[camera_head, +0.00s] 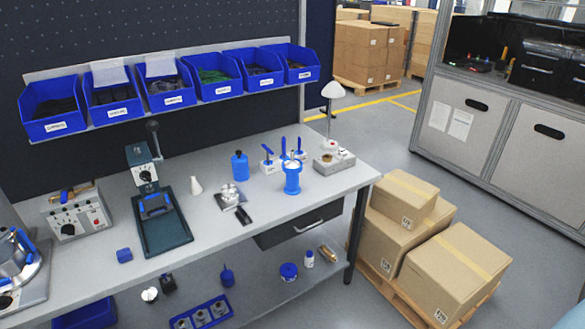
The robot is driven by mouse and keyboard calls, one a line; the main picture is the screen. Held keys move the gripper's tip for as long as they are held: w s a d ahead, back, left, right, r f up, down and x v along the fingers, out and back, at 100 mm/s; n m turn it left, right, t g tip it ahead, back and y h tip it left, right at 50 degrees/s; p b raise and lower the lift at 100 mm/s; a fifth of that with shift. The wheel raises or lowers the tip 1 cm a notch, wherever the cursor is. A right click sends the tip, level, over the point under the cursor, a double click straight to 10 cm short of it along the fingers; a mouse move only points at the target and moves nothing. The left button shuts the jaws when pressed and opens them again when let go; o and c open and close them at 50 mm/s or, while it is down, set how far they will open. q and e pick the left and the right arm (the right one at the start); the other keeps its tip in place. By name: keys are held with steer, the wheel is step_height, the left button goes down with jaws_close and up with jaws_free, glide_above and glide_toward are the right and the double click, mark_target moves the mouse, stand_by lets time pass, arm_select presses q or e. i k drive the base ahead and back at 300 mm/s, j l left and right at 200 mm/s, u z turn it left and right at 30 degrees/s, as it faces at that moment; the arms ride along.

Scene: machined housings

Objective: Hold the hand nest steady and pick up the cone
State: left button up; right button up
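A small white cone (196,186) stands upright on the grey workbench (200,250), right of a dark green press base. A silver metal fixture (228,198) with a black handle-like piece (243,215) at its front lies to the right of the cone; it looks like the hand nest, but I cannot tell for certain. A gap of bare bench separates the two. Neither of my grippers is in view, and nothing touches the cone or the fixture.
The press (162,232) stands left of the cone. A blue bottle (240,167) and a blue cup-shaped holder (292,180) stand to the right. Blue bins (210,82) hang above the back. Cartons (455,275) stand beyond the bench's right end. The front bench strip is mostly clear.

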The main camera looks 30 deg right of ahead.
mark_target(291, 163)
steer(key=i+l+z, duration=0.1)
steer(key=i+l, duration=0.15)
steer(key=l, duration=0.2)
steer(key=i+l+z, duration=0.1)
steer(key=i+l, duration=0.15)
steer(key=l, duration=0.2)
steer(key=i+l+z, duration=0.1)
steer(key=i+l, duration=0.15)
steer(key=l, duration=0.15)
